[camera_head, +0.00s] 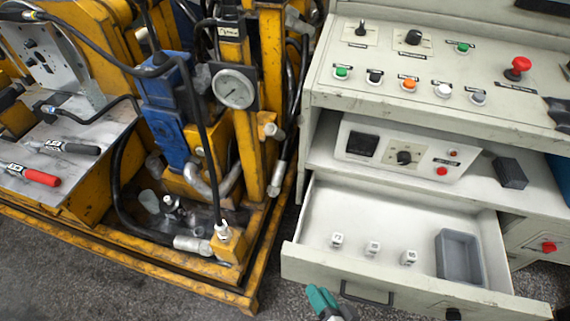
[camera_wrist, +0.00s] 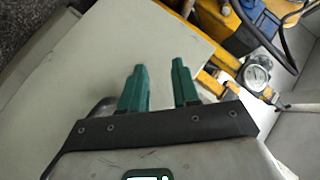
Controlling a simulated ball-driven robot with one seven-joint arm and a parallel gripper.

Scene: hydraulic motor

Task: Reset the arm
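My gripper (camera_wrist: 158,66) shows in the wrist view with its two green fingers apart and nothing between them. A pale flat surface lies behind the fingers. In the head view, only the green tip of my gripper (camera_head: 322,300) shows at the bottom edge, in front of the open drawer and just left of its handle. The rest of my arm is mostly out of the picture there.
An open drawer (camera_head: 300,245) of the grey control console (camera_head: 440,115) holds several small white pieces and a grey tray (camera_head: 459,257). A yellow hydraulic machine (camera_head: 265,110) with hoses and a gauge (camera_head: 236,87) stands left. Dark floor shows below.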

